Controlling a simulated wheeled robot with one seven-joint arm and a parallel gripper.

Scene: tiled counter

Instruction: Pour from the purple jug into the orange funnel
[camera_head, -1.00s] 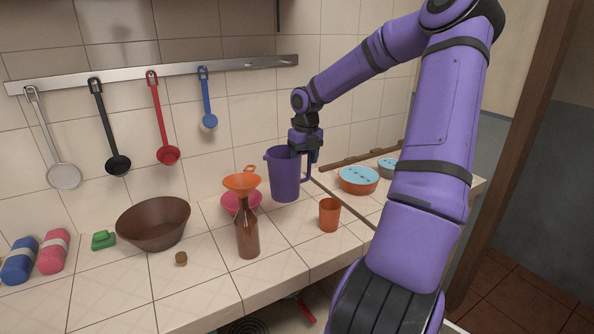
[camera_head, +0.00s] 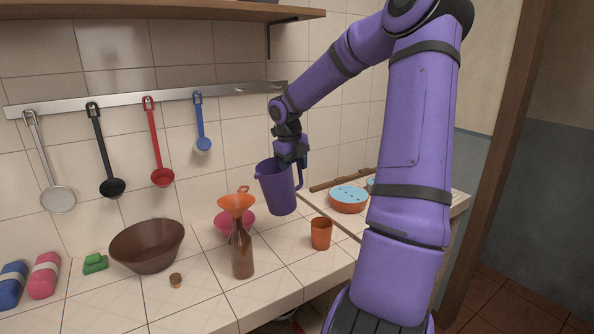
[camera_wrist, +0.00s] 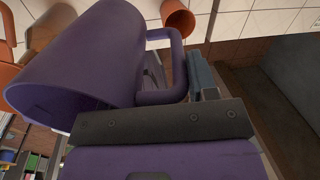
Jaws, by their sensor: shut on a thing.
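The purple jug (camera_head: 276,192) is in my gripper (camera_head: 292,155), which is shut on it at the handle side. The jug is tilted a little, with its mouth toward the left, and appears raised off the counter. The orange funnel (camera_head: 236,204) sits in the neck of a brown bottle (camera_head: 241,252), to the left of the jug and apart from it. In the wrist view the jug (camera_wrist: 95,62) fills the upper left, with its handle running to the jaw (camera_wrist: 202,75). The jug's contents cannot be seen.
A pink bowl (camera_head: 222,223) stands behind the bottle. An orange cup (camera_head: 321,233) is to its right. A brown bowl (camera_head: 147,246) and a cork (camera_head: 176,280) are left. Blue-topped bowls (camera_head: 348,199) stand at the right. Ladles hang on the wall rail (camera_head: 130,103).

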